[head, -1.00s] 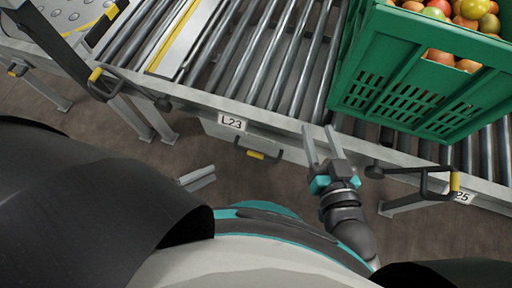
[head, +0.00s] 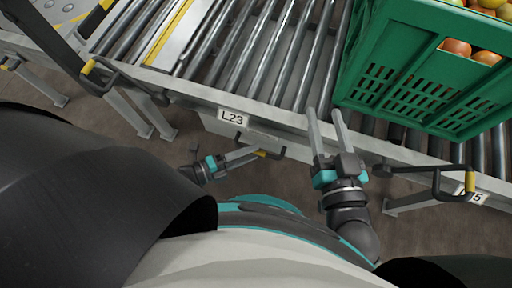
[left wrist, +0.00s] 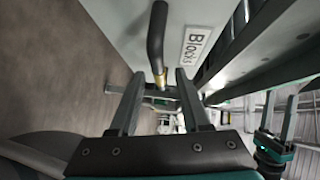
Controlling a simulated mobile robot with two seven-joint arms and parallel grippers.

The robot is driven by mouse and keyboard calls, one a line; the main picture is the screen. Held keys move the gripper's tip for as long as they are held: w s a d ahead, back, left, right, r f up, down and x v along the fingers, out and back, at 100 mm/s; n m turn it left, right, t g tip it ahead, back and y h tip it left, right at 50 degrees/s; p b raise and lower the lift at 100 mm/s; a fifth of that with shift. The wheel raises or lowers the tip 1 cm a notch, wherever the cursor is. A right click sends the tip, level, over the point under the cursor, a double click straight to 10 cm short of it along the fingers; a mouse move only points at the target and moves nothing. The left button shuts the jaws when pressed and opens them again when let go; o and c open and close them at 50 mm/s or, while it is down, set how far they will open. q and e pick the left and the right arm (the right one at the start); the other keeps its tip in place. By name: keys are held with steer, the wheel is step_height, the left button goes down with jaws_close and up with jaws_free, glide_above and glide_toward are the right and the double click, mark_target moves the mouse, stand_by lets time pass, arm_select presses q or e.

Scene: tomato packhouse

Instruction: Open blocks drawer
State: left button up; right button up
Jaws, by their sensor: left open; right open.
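The blocks drawer (head: 214,125) sits under the roller conveyor, below the L23 tag. It looks shut. In the left wrist view its pale front (left wrist: 188,14) carries a label reading Blocks (left wrist: 196,45) and a black bar handle (left wrist: 156,35) with a yellow part. My left gripper (head: 256,152) is open at the handle. In the left wrist view its fingertips (left wrist: 160,74) lie on either side of the handle's yellow end; contact cannot be told. My right gripper (head: 325,112) is open and empty, pointing at the conveyor edge to the right of the drawer.
A green crate (head: 415,65) of tomatoes stands on the conveyor rollers (head: 262,55) at the right. Black brackets with yellow grips stick out from the conveyor at left (head: 90,68) and right (head: 470,182). Brown floor shows below the conveyor.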

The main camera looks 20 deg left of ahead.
arm_select(q)
steer(key=shift+x, duration=1.2)
steer(key=shift+c, duration=0.4)
jaws_close()
